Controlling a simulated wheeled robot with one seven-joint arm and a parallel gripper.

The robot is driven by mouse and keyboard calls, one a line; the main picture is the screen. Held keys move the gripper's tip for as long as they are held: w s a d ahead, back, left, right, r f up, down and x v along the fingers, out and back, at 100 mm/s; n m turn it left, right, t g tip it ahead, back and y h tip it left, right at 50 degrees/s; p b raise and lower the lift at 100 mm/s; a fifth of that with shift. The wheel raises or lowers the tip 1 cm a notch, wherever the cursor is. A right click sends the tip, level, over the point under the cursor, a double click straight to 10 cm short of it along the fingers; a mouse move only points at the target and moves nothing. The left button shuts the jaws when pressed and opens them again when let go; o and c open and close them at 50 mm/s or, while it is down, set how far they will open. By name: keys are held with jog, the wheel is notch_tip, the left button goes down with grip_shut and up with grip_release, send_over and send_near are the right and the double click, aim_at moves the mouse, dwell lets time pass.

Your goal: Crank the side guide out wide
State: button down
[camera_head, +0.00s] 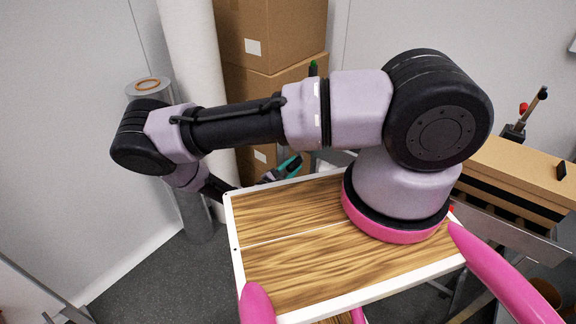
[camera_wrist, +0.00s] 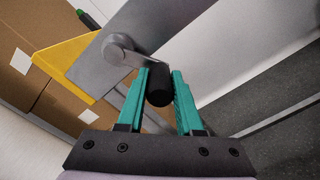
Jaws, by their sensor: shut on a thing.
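In the wrist view, my gripper (camera_wrist: 160,90) has its two teal fingers on either side of a black crank knob (camera_wrist: 159,88) and is shut on it. A short grey crank arm (camera_wrist: 136,57) runs from the knob to a round hub (camera_wrist: 118,47) on a grey metal plate (camera_wrist: 130,22). In the head view, my gripper (camera_head: 291,166) shows small behind the wooden top, beyond my arm; the knob cannot be made out there. I cannot tell which part is the side guide.
A wood-grained top with a white rim (camera_head: 300,267) lies below my arm. Cardboard boxes (camera_head: 275,40) are stacked behind, beside a pale roll (camera_head: 192,60). A long carton (camera_head: 520,170) lies on a metal frame at the right. A yellow piece (camera_wrist: 68,62) adjoins the plate.

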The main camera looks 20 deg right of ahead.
jog(key=shift+s+d+r, duration=0.35)
jog(key=shift+s+r, duration=0.1)
jog(key=shift+r, duration=0.2)
jog(key=shift+s+d+r, duration=0.35)
jog(key=shift+s+r, duration=0.1)
jog(key=shift+r, duration=0.15)
jog(key=shift+r, duration=0.1)
jog(key=shift+s+d+r, duration=0.15)
jog(key=shift+s+r, duration=0.05)
jog(key=shift+r, duration=0.55)
jog(key=shift+s+d+r, duration=0.1)
jog(key=shift+s+r, duration=0.05)
jog(key=shift+r, duration=0.6)
jog(key=shift+w+a+r, duration=0.15)
jog(key=shift+w+r, duration=0.05)
jog(key=shift+r, duration=0.6)
jog(key=shift+w+a+r, duration=0.15)
jog(key=shift+r, duration=0.6)
jog(key=shift+w+a+r, duration=0.35)
jog(key=shift+w+r, duration=0.15)
jog(key=shift+r, duration=0.1)
jog(key=shift+w+a+r, duration=0.35)
jog(key=shift+w+r, duration=0.15)
jog(key=shift+r, duration=0.05)
